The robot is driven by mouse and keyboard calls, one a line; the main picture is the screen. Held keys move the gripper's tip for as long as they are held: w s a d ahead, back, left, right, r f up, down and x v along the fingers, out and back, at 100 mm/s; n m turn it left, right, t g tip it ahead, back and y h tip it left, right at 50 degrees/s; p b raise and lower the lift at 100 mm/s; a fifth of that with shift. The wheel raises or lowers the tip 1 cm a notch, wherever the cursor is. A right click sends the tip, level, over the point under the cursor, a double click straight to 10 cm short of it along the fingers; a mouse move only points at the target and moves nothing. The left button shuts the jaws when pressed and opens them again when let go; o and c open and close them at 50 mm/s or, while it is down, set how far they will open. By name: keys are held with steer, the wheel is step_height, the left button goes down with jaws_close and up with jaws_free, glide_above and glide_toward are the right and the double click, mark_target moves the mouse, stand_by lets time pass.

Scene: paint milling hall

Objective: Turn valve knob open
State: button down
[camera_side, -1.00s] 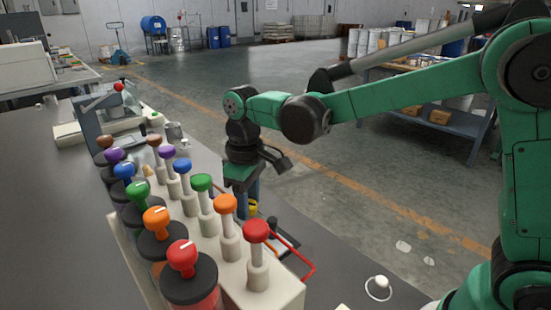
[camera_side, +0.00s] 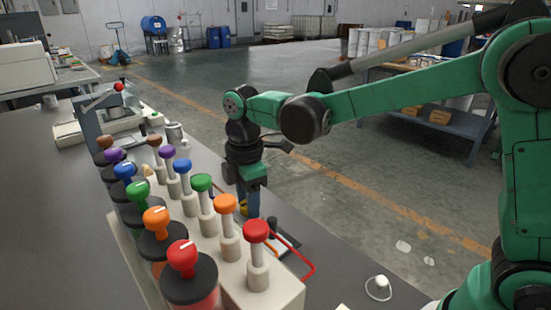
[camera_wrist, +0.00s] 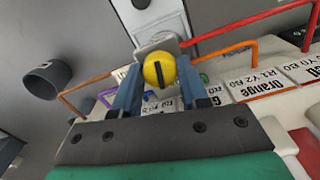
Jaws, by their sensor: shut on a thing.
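The valve knob (camera_wrist: 154,68) is a round yellow knob with a dark line across its face. In the wrist view it sits between the two blue fingers of my gripper (camera_wrist: 160,82), which is shut on it. The dark line runs nearly upright in that picture. A pale grey fitting (camera_wrist: 160,43) shows behind the knob. In the side view my gripper (camera_side: 249,200) points down beyond the row of dispensers, and only a little yellow of the knob (camera_side: 243,208) shows beside the fingers.
Printed label cards (camera_wrist: 262,84) show in the wrist view. A white knob (camera_side: 381,282) lies apart.

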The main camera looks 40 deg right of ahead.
steer(key=shift+n, duration=1.1)
steer(key=shift+c, duration=2.3)
jaws_free()
steer(key=shift+r, duration=0.1)
steer(key=shift+r, duration=2.75)
